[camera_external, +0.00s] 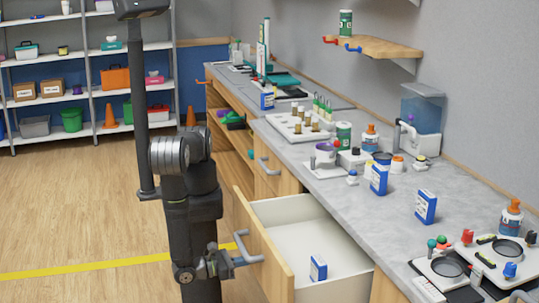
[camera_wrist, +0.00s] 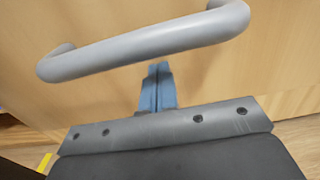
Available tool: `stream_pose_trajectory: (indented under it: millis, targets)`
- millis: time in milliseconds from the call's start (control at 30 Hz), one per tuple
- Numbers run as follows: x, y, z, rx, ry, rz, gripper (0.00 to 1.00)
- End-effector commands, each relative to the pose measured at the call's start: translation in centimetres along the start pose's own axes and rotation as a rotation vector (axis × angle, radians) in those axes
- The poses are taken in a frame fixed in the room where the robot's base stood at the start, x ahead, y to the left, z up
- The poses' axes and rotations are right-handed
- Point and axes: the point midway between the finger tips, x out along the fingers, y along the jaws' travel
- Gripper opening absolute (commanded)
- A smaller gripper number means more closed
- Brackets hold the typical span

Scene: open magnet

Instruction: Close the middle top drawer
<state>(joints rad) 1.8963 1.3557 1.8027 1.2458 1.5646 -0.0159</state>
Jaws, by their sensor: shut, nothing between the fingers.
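The open drawer (camera_external: 318,240) is pulled out from the bench, with a white inside and a wooden front. Its grey bar handle (camera_external: 243,246) sits on the outer face. In the wrist view the handle (camera_wrist: 145,42) crosses the upper picture, tilted up to the right. My gripper (camera_external: 232,262) is at the drawer front beside the handle. In the wrist view my gripper (camera_wrist: 157,85) is shut and empty, its fingertips just below the handle bar and pointing at the wooden front. I cannot tell whether they touch the wood. A blue and white box (camera_external: 318,268) stands inside the drawer.
The grey countertop (camera_external: 345,195) above holds blue boxes, bottles, trays and small lab items. Another closed drawer with a handle (camera_external: 268,166) lies farther along the bench. Shelves (camera_external: 90,95) stand at the back left. The wooden floor (camera_external: 80,210) at left is clear.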

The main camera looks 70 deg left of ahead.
Motion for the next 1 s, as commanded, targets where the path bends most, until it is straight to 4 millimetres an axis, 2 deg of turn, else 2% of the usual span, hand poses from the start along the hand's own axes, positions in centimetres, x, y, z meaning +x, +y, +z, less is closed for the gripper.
stream_pose_trajectory:
  millis: [367, 567, 767, 1000]
  targets:
    - [0.1, 0.0, 0.0, 0.0, 0.0, 0.001, 0.0]
    - [1.8, 0.1, 0.0, 0.002, -0.001, 0.004, 0.0]
    - [5.9, 0.1, 0.0, 0.001, -0.001, 0.009, 0.0]
    - [12.5, 0.2, 0.0, 0.0, -0.001, 0.01, 0.0]
